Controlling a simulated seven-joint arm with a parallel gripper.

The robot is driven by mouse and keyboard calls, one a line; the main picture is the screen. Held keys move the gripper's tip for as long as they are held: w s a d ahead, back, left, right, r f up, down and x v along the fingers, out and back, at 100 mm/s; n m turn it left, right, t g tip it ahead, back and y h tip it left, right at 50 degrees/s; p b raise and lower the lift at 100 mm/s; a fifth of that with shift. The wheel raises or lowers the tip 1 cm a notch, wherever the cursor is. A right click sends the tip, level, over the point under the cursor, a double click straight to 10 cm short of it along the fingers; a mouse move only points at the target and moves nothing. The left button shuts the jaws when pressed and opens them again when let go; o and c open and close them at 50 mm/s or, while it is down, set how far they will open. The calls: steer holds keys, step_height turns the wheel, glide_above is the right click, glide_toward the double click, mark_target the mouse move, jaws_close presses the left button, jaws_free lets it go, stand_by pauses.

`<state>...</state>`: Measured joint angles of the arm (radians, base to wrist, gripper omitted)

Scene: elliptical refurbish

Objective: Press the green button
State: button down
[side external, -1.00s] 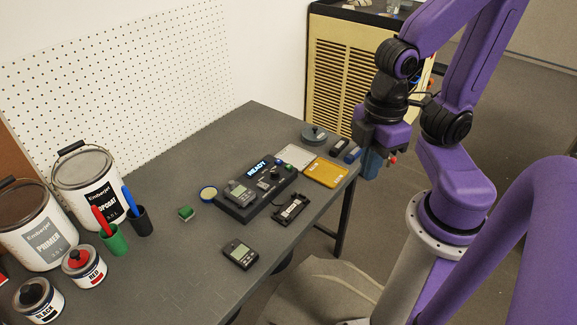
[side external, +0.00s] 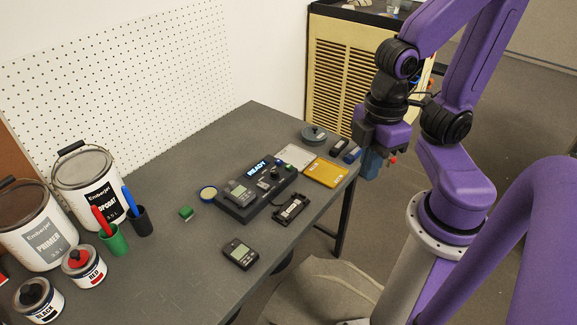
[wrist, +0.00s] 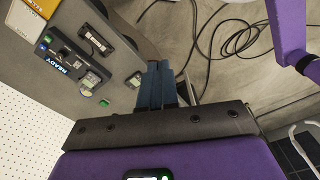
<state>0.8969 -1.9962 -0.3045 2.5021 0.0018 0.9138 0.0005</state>
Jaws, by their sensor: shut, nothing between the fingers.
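A dark console (side external: 238,207) with a lit READY display (side external: 258,168) lies on the grey table. A small green button (side external: 287,167) shows at its far right end; it also appears as a small green spot at the console's upper end in the wrist view (wrist: 48,38). My gripper (side external: 371,168) is to the right of the console, by the table's right end, and apart from the button. In the wrist view its blue fingers (wrist: 161,70) are together and empty, with the console to their left.
A yellow case (side external: 326,172), a grey panel (side external: 295,156) and a black holder (side external: 291,208) lie beside the console. A handheld meter (side external: 241,254) and a green block (side external: 186,213) are on the table. Paint cans (side external: 88,181) and pen cups stand at left. The front-middle tabletop is clear.

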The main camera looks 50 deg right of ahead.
steer(key=w+a+f+m+t+y, duration=0.1)
steer(key=w+f+m, duration=0.15)
steer(key=w, duration=0.35)
steer(key=w+a+f+m+t, duration=0.1)
steer(key=w+f+m, duration=0.15)
steer(key=w, duration=0.35)
steer(key=m+t, duration=0.7)
steer(key=m, duration=0.8)
glide_above(292, 166)
step_height(292, 166, down, 12)
steer(key=shift+r, duration=0.15)
steer(key=shift+f, duration=4.4)
steer(key=shift+f, duration=0.1)
